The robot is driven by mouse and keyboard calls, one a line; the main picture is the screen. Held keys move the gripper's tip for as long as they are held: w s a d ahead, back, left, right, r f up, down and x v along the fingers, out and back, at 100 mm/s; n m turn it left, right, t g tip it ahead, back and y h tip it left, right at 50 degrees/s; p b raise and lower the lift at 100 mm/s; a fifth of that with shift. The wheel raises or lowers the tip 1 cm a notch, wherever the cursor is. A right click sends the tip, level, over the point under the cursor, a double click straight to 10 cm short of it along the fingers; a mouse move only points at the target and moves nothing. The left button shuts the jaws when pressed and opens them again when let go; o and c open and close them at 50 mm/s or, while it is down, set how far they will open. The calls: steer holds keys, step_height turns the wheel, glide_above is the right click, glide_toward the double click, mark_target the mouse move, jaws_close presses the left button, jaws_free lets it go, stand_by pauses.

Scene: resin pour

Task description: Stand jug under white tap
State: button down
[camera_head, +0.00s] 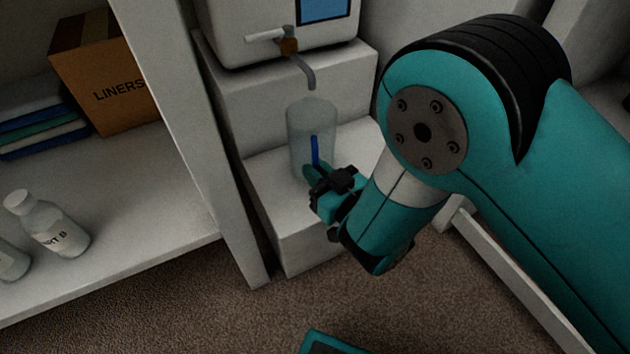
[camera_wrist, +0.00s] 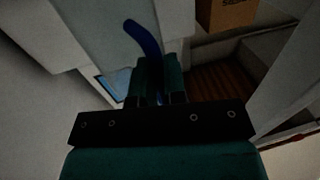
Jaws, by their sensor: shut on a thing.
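A clear jug (camera_head: 310,128) with a blue handle (camera_head: 315,150) is at the white step (camera_head: 268,183) below the tap. The tap's grey spout (camera_head: 305,75) hangs above the jug's mouth, under a white dispenser (camera_head: 232,30) with a blue screen. The jug looks upright; I cannot tell whether its base touches the step. My gripper (camera_head: 312,178) is at the jug's near side, shut on the blue handle. The handle also shows between the fingers in the wrist view (camera_wrist: 143,38). My gripper hides the jug's lower right part.
A white shelf upright (camera_head: 180,120) stands close to the left of the step. The shelf holds a cardboard box (camera_head: 112,80) marked LINERS, folded cloths (camera_head: 40,125) and white bottles (camera_head: 50,226). Brown carpet (camera_head: 190,310) lies in front.

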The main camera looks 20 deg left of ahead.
steer(key=shift+f, duration=0.5)
steer(key=c, duration=1.2)
jaws_free()
steer(key=shift+r, duration=0.25)
steer(key=p+v, duration=0.4)
steer(key=v, duration=0.8)
steer(key=shift+f+p, duration=0.1)
steer(key=shift+p, duration=0.3)
